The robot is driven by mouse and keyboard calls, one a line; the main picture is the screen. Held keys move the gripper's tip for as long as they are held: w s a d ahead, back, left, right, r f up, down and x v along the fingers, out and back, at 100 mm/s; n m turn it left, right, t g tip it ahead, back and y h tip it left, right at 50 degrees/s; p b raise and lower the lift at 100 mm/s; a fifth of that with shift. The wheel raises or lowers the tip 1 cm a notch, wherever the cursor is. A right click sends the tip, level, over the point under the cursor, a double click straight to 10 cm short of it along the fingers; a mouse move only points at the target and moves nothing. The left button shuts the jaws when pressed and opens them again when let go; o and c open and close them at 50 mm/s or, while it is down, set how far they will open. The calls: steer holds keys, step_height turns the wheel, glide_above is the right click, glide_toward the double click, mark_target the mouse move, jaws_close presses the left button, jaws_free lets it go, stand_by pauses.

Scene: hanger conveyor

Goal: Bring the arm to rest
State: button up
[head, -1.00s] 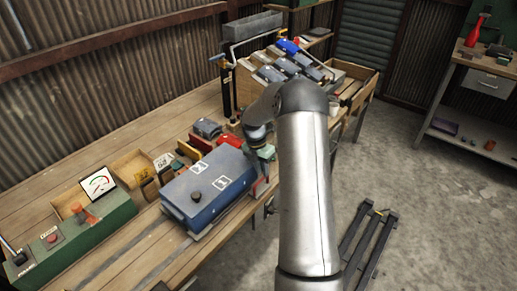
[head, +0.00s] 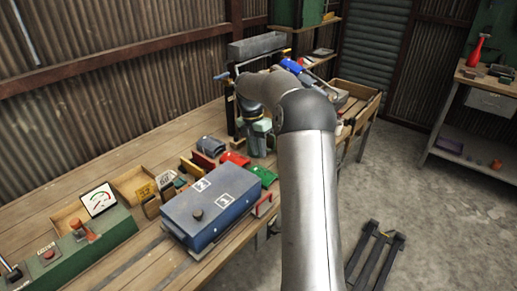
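My arm reaches up from the bottom of the head view and bends left over the workbench (head: 75,201). My gripper (head: 259,150) hangs at the end of the wrist, pointing down over the bench behind the blue box (head: 232,215). Its fingertips are too small and partly covered to tell whether it is open or shut. A red folded piece (head: 234,158) and a green folded piece (head: 263,175) lie near it, to its left and below it in the picture. I see nothing clearly held.
A grey folded piece (head: 211,146) lies on the bench. A rack with a grey top (head: 257,46) stands behind my wrist. A black floor frame (head: 375,255) lies at right.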

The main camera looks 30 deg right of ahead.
stand_by(0.3)
steer(key=s+a+r+m+t, duration=0.1)
steer(key=s+a+r+m, duration=0.2)
steer(key=s+a+m, duration=0.3)
steer(key=s+a+r+m, duration=0.2)
steer(key=s+a+m, duration=0.2)
steer(key=s+a, duration=0.4)
steer(key=s+a+f+m, duration=0.1)
steer(key=s+a+m, duration=0.1)
steer(key=s+m, duration=0.2)
steer(key=s+a+f+m+t, duration=0.1)
steer(key=s+a+f+m, duration=0.1)
steer(key=s, duration=0.6)
steer(key=s+a+f+m, duration=0.1)
steer(key=s+a+m, duration=0.3)
steer(key=s+m, duration=0.2)
steer(key=shift+s+f+t+y, duration=0.3)
steer(key=shift+f+y, duration=0.1)
